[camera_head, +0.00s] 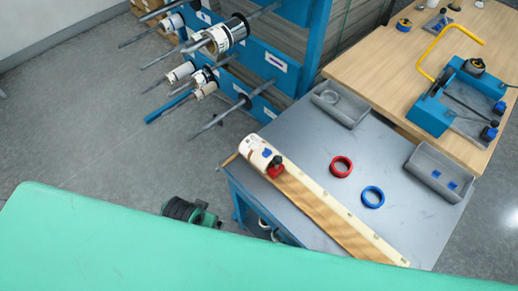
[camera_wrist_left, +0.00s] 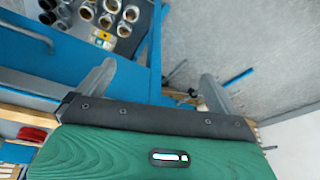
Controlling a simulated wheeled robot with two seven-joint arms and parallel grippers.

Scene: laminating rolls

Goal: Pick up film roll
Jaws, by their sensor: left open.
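Several white film rolls sit on rods of the blue rack in the head view. A large one (camera_head: 222,38) is at the top, with smaller rolls (camera_head: 181,72) and (camera_head: 205,90) below it. Another white roll (camera_head: 253,148) with a blue mark lies at the left end of the grey worktable. My left gripper (camera_wrist_left: 156,75) shows in the left wrist view with its two grey fingers wide apart and nothing between them. I cannot make it out for sure in the head view. My right gripper is not in view.
The grey worktable (camera_head: 310,145) carries a red ring (camera_head: 341,166), a blue ring (camera_head: 373,197), a red-topped item (camera_head: 275,166), a long cream strip (camera_head: 340,212) and two grey trays (camera_head: 340,103) and (camera_head: 438,172). A wooden table (camera_head: 395,55) holds a blue device (camera_head: 450,100). Floor left of the rack is clear.

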